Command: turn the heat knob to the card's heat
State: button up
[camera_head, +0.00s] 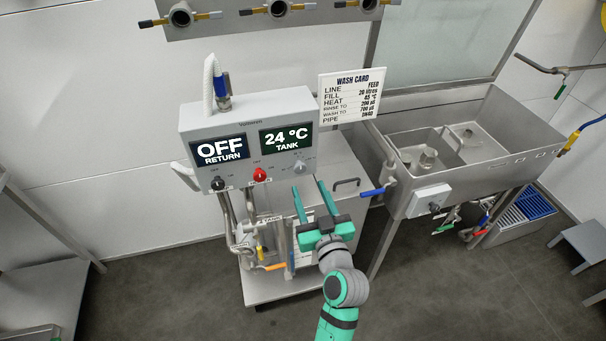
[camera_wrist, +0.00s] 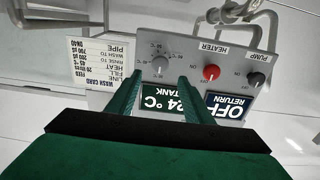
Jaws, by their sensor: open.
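The heat knob is the small grey dial with a printed scale (camera_head: 299,167) at the right end of the control box's front. In the wrist view the knob (camera_wrist: 160,64) shows upside down, just beyond and between my fingertips. My gripper (camera_head: 311,188) is open and empty, its green fingers pointing at the box just below the knob in the head view. No contact is visible. The white wash card (camera_head: 351,96) stands at the box's upper right; its heat line reads a °C value, probably 45 or 65, too small to be sure.
The control box (camera_head: 240,115) shows "OFF RETURN" and "24 °C TANK". A red heater knob (camera_head: 260,174) and black pump knob (camera_head: 218,183) sit to the left. Pipes (camera_head: 245,235) hang below.

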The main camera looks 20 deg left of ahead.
aim_at(301, 169)
jog(key=x, duration=0.7)
jog(key=shift+w+a, duration=0.1)
jog(key=c, duration=1)
